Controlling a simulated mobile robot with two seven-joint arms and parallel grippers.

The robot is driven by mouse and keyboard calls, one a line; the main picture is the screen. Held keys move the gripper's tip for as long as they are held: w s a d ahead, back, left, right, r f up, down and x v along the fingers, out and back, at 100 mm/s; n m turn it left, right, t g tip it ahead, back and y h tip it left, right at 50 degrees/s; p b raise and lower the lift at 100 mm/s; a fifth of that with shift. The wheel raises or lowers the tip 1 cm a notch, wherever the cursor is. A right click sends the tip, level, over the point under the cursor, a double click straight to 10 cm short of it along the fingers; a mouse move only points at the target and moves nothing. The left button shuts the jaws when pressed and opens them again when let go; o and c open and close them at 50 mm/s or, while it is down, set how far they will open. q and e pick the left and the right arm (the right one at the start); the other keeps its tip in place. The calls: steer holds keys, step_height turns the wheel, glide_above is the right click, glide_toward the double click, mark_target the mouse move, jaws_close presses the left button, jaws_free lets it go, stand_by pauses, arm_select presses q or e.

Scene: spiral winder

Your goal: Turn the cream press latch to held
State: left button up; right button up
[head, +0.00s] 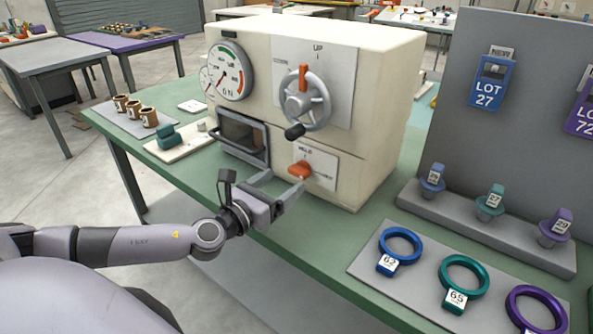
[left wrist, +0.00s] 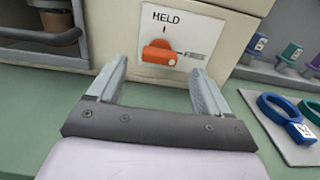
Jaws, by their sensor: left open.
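The cream press (head: 385,60) stands on a green table. Its orange latch (head: 300,170) sits low on the front, on a white plate marked HELD. In the left wrist view the orange latch (left wrist: 159,53) lies roughly sideways, its blunt end toward the right-hand label, with the HELD mark above it. My left gripper (head: 281,182) is open and empty just in front of the latch. In the left wrist view its two fingers (left wrist: 157,85) point at the plate, with the latch ahead between them and apparently apart from them. My right gripper is not in view.
A handwheel (head: 306,100) with a dark knob sits above the latch, and a barred window (head: 242,138) is to its left. Blue, teal and purple rings lie on a grey mat (head: 375,265) at the right. A grey board (head: 520,140) stands behind them.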

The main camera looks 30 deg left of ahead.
mark_target(295, 173)
arm_select(q)
steer(key=shift+w+d, duration=0.15)
steer(key=shift+w, duration=1.2)
steer(key=shift+w+d, duration=0.1)
steer(key=shift+w, duration=1.25)
steer(key=c, duration=1)
